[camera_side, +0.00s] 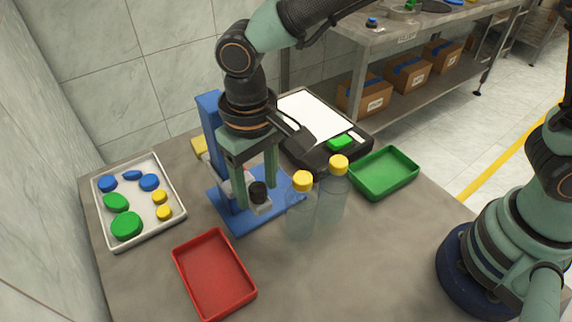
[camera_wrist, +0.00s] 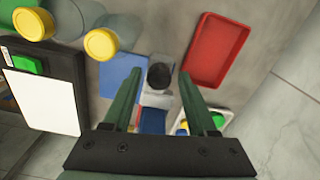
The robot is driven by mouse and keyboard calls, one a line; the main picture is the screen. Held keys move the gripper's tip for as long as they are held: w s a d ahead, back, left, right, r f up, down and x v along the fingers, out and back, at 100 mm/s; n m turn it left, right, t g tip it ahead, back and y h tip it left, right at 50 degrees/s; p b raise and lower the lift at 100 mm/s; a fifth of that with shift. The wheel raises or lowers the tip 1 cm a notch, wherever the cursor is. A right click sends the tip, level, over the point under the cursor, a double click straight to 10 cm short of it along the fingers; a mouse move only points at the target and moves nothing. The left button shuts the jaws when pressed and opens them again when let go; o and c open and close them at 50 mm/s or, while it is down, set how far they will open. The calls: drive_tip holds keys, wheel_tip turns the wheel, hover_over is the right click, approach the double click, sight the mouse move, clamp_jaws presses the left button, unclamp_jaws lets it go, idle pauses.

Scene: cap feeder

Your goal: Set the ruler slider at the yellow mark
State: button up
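The blue stand (camera_side: 236,222) has a flat base and an upright column at the back. A black round knob (camera_side: 258,191) on a grey block (camera_side: 260,207) sits over the base; I take this to be the slider. My gripper (camera_side: 257,197) points down over the stand, open, its fingers on either side of the knob. In the wrist view the knob (camera_wrist: 160,76) lies between the fingertips (camera_wrist: 160,72), with a gap on both sides. I cannot make out the ruler scale or a yellow mark on it; the gripper hides part of the stand.
Two clear bottles with yellow caps (camera_side: 302,181) (camera_side: 339,165) stand close right of the stand. A tray of caps (camera_side: 134,243) is at left, a red tray (camera_side: 214,275) in front, a green tray (camera_side: 383,174) at right. A black scale (camera_side: 310,157) is behind.

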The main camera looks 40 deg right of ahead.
drive_tip(key=shift+r, duration=4)
drive_tip(key=s+d+r+m+t, duration=0.1)
drive_tip(key=d+t, duration=0.1)
drive_tip(key=d, duration=1.2)
drive_tip(key=s+d+r+t, duration=0.1)
drive_tip(key=d+r+t, duration=0.1)
drive_tip(key=d, duration=1.2)
drive_tip(key=shift+d+r+m+t, duration=0.3)
drive_tip(key=shift+m+t, duration=0.1)
drive_tip(key=shift+t, duration=0.4)
